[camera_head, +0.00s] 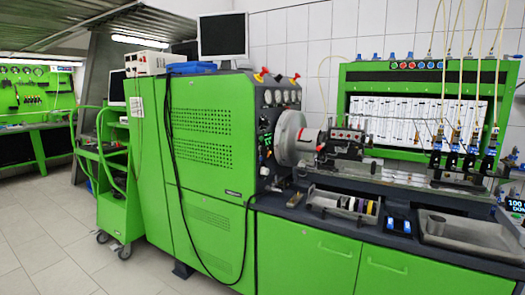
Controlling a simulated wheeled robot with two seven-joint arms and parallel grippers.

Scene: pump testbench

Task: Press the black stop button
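Neither of my grippers is in view. The pump testbench (210,150) is a large green cabinet with a dark worktop. A narrow dark control panel (265,140) with small lit and coloured parts is on its right-hand end, left of the round chuck guard (291,138). Another row of small round coloured controls (418,65) is on the top bar of the green rack at the right. These parts are too small for me to tell which one is the black stop button. Nothing touches either panel.
A tray of parts (342,206) and a grey metal basin (470,232) sit on the worktop. A black cable (180,190) hangs down the cabinet front. A green wheeled cart (120,205) stands at the left. The tiled floor (45,240) is free at the front left.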

